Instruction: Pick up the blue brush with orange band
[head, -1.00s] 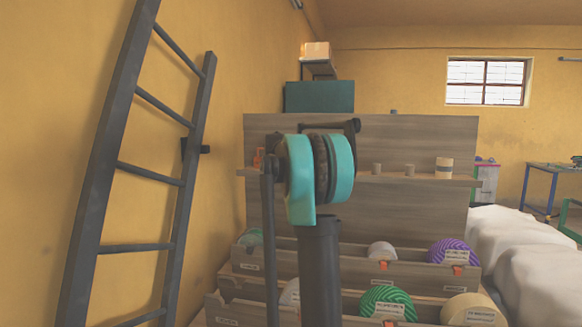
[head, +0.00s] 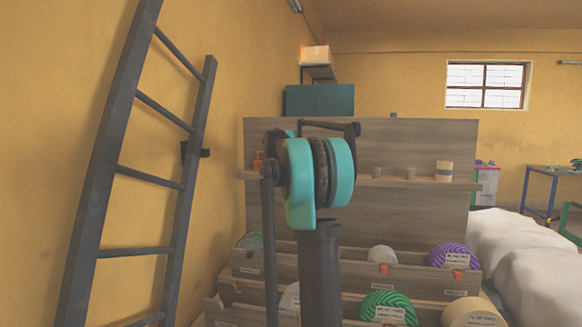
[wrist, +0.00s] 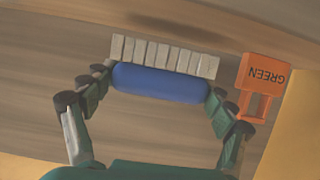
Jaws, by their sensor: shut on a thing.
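A blue brush (wrist: 160,83) with a rounded body lies across the wrist view, with a row of several pale blocks, perhaps its bristles, along its far side. No orange band shows on it in this view. My gripper (wrist: 158,88) is shut on the brush, one finger at each end of the blue body. In the head view my arm stands in front of the shelf and hides the gripper and the brush.
An orange tag reading GREEN (wrist: 262,75) is close to the right finger. A dark ladder (head: 105,130) leans at the left wall.

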